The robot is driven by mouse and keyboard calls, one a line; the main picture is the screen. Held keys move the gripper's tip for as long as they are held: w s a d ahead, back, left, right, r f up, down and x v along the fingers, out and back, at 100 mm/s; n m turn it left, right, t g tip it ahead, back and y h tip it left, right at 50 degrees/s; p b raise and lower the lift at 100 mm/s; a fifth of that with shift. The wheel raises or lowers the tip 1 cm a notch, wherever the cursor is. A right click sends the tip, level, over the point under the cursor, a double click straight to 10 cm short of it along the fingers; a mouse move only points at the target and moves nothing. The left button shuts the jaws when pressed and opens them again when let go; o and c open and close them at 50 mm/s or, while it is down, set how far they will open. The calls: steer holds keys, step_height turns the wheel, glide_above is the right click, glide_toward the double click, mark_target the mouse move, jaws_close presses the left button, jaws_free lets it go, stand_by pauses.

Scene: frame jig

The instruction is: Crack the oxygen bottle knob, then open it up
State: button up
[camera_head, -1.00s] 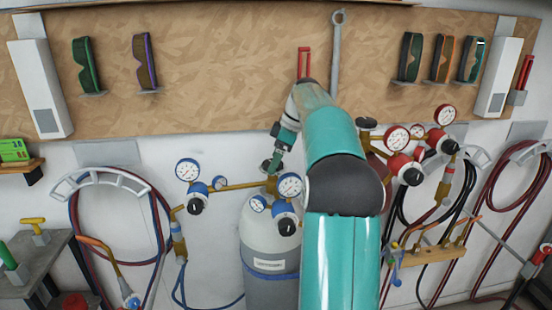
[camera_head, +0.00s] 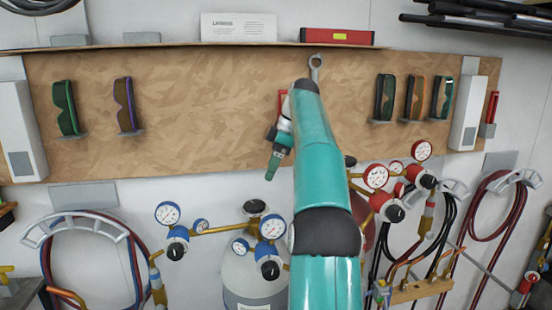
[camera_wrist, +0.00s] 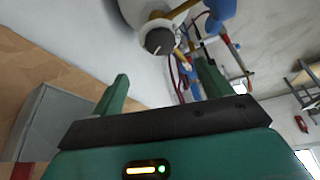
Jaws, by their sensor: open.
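The oxygen bottle (camera_head: 243,285) is the grey cylinder with blue-rimmed gauges, low in the head view, partly behind my arm. Its dark round knob (camera_head: 256,207) sits on top at the brass pipe. My gripper (camera_head: 272,173) is above the knob and slightly right of it in the head view, pointing down, apart from it. In the wrist view, my gripper (camera_wrist: 163,76) has its two green fingers spread with nothing between them. A dark knob with a white mark (camera_wrist: 158,40), apparently the bottle's, shows beyond the gap between the fingertips.
Blue-rimmed gauges (camera_head: 169,213) and brass piping flank the knob. Red-rimmed gauges (camera_head: 375,177) stand right of my arm. A wrench (camera_head: 315,68) and goggles (camera_head: 125,105) hang on the wooden board (camera_head: 200,110) behind. Hoses hang at both sides.

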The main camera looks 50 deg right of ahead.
steer(key=shift+v, duration=1.1)
steer(key=a+m+h, duration=0.2)
steer(key=a+m, duration=0.2)
steer(key=a, duration=2.1)
steer(key=s+a+f+m+t, duration=0.2)
steer(key=s+a+f+m, duration=0.2)
steer(key=s+a+f, duration=1.2)
steer(key=s+f, duration=0.3)
steer(key=s, duration=0.1)
steer(key=shift+f+h, duration=0.2)
steer(key=shift+h, duration=0.2)
steer(key=shift+s, duration=0.1)
